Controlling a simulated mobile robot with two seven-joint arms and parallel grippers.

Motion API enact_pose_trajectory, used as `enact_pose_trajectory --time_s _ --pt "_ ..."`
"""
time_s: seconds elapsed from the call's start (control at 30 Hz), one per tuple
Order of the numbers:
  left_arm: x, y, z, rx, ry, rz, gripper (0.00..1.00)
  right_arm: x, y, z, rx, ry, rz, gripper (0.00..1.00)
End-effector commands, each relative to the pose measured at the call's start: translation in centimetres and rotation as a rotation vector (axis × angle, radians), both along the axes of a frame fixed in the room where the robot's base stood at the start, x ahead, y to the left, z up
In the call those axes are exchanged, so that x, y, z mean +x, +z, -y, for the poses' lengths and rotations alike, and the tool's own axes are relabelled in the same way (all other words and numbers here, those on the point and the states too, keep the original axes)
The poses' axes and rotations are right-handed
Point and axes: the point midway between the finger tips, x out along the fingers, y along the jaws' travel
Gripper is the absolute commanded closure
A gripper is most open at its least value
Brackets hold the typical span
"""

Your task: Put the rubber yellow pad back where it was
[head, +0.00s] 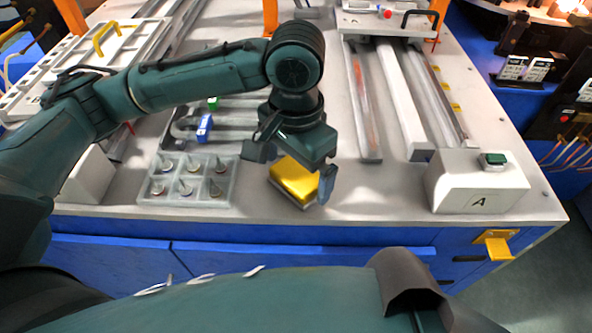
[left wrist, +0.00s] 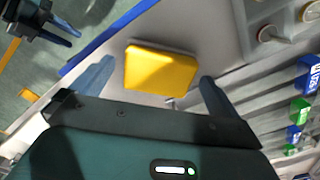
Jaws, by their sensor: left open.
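The yellow pad (head: 294,179) is a block near the front edge of the bench, with a grey layer showing under its front edge. In the left wrist view the pad (left wrist: 161,70) lies between my fingers, with a gap to each. My left gripper (head: 292,178) is open, pointing down over the pad. Its body hides part of the pad in the head view. My right gripper (left wrist: 58,28) shows small at the top left of the left wrist view. Its opening is unclear, and the head view shows only arm parts at the bottom.
A tray (head: 228,199) with several small pegs stands left of the pad. A white box marked A (head: 478,190) with a green button stands right. Metal rails (head: 405,105) run behind. Bare bench lies between pad and box. The blue front edge is close.

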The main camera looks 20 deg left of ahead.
Motion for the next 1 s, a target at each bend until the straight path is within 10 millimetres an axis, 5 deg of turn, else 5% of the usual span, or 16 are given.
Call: enact_pose_trajectory --time_s 0.43,1.0 --pt "0.1 9.1 0.1 -0.002 0.000 0.003 0.00 -0.3 0.3 0.3 -0.005 -0.007 -0.010 0.64" --pt "0.0 10.5 0.0 0.000 0.000 0.001 0.00 0.0 0.4 0.4 -0.005 -0.011 -0.007 0.64"
